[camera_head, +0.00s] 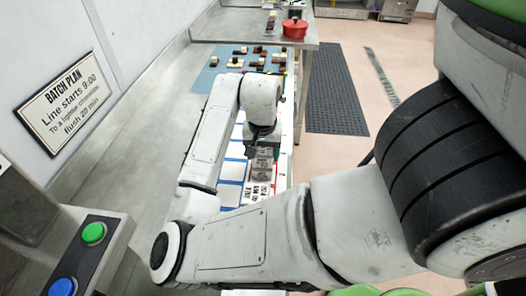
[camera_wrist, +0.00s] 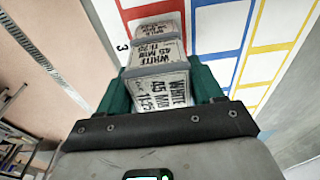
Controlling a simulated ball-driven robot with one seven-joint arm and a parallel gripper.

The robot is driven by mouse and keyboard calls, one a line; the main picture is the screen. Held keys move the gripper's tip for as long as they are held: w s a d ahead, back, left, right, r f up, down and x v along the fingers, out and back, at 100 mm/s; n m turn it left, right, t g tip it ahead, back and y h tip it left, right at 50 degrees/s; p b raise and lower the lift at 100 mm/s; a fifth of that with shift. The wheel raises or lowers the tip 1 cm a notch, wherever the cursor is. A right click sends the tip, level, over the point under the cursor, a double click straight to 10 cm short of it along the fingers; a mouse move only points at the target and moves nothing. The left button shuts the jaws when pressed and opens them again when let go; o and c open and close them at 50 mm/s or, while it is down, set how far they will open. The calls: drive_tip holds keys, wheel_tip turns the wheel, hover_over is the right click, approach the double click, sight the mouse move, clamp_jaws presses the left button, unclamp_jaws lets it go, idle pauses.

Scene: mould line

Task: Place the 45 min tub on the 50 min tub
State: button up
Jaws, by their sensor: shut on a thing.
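A pale grey tub labelled "WHITE 45 MIN 11:25" (camera_wrist: 157,98) is between the green jaws of my gripper (camera_wrist: 163,80) in the wrist view. Past it is a second tub labelled "WHITE 45 MIN 11:20" (camera_wrist: 154,58). Past that is a smaller-looking third tub (camera_wrist: 156,30), whose label I cannot read fully. The three overlap in the picture; whether the held tub touches the one beyond it I cannot tell. In the head view, my gripper (camera_head: 259,150) is above grey tubs (camera_head: 263,170), small and partly hidden by the arm. I cannot make out a 50 min label.
The tubs are over a white board with blue, red and yellow outlined fields (camera_wrist: 217,28). Behind lies a blue mat (camera_head: 207,78) with several brown and cream pieces. A red pot (camera_head: 295,28) stands at the back. The steel bench (camera_head: 150,130) is bare at left.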

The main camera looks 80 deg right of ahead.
sight(263, 152)
drive_tip(key=shift+f, duration=0.15)
drive_tip(key=o, duration=1.1)
drive_tip(key=r, duration=0.4)
drive_tip(key=a+r, duration=0.1)
drive_tip(key=r, duration=0.7)
drive_tip(key=shift+a+r+p, duration=0.15)
drive_tip(key=shift+a+p, duration=0.05)
drive_tip(key=shift+p, duration=0.2)
drive_tip(key=shift+s, duration=0.1)
